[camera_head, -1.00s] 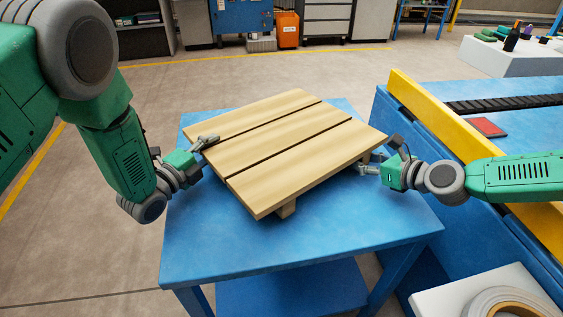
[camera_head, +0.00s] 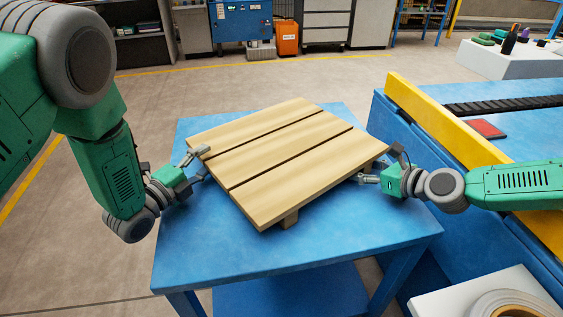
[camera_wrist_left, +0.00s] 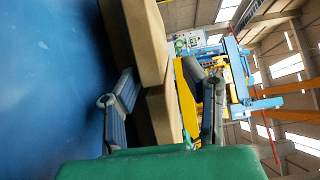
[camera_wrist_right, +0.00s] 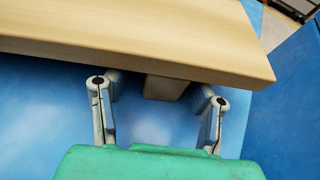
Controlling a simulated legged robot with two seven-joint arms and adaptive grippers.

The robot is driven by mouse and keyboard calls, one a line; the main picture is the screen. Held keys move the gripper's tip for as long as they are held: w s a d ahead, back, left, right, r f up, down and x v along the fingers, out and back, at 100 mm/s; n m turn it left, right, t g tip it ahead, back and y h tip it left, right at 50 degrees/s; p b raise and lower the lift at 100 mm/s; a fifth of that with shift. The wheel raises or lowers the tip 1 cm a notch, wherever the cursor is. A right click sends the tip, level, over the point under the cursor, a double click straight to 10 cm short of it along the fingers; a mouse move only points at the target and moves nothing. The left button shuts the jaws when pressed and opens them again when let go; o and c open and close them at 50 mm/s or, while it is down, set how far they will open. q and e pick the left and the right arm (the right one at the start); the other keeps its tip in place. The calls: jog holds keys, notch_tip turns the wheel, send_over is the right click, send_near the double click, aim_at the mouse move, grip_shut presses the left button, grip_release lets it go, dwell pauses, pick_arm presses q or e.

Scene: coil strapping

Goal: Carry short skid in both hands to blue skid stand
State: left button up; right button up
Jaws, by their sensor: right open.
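The short skid (camera_head: 285,160), made of pale wooden boards on blocks, lies over the blue skid stand (camera_head: 290,262), turned at an angle to it. My left gripper (camera_head: 198,166) is open at the skid's left edge; in the left wrist view its spread fingers (camera_wrist_left: 165,95) straddle the direction of the skid's edge (camera_wrist_left: 150,45). My right gripper (camera_head: 366,178) is open at the skid's right corner. In the right wrist view its fingers (camera_wrist_right: 158,90) are apart, near the skid's edge (camera_wrist_right: 150,60), with a wooden block between them and nothing clasped. The skid's underside is mostly hidden.
A blue bench with a yellow rail (camera_head: 435,115) stands close on the right, behind my right arm. A white block with a tape roll (camera_head: 505,305) is at the lower right. An orange cabinet (camera_head: 286,37) stands at the back. Floor left of the stand is clear.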

pick_arm(q)
jog(key=v, duration=0.4)
jog(key=a+v, duration=0.1)
jog(key=v, duration=0.4)
jog(key=shift+w+f, duration=0.1)
jog(key=shift+w, duration=0.05)
pick_arm(e)
jog(key=shift+a+r, duration=0.1)
jog(key=shift+a, duration=0.25)
jog(key=shift+s+d, duration=0.1)
pick_arm(q)
jog(key=shift+s+d, duration=0.2)
pick_arm(e)
jog(key=v, duration=1)
jog(key=shift+d+r, duration=0.15)
pick_arm(q)
jog(key=shift+a, duration=0.15)
pick_arm(e)
jog(key=shift+s+d+r, duration=0.25)
jog(key=shift+s, duration=0.3)
jog(key=shift+d, duration=0.1)
